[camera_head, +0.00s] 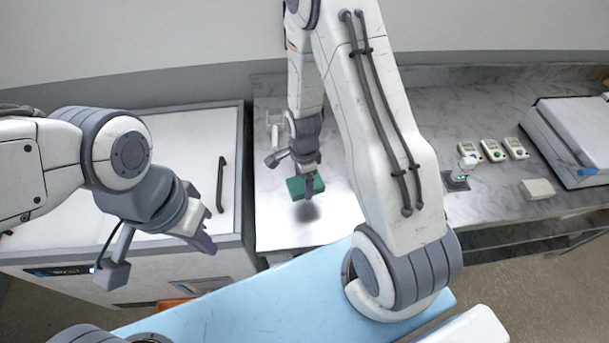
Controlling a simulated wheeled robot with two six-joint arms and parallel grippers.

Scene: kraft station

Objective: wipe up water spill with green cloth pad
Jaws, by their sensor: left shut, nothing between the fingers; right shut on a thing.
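The green cloth pad (296,188) is held in my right gripper (310,180), which is shut on it above the marble counter (275,232). A dark round patch, seemingly a shadow, shows on the counter just below the pad, so the pad looks raised off the surface. I cannot make out the water spill; the counter around the pad is washed out by glare and my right arm covers part of it. My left gripper (208,246) is shut and empty at the left, in front of the white cabinet.
A white cabinet (185,135) with a dark handle stands left of the counter. Several small white devices (493,150), a small white block (538,189) and a large grey-white appliance (570,135) are on the right. A light blue surface (250,310) lies in front.

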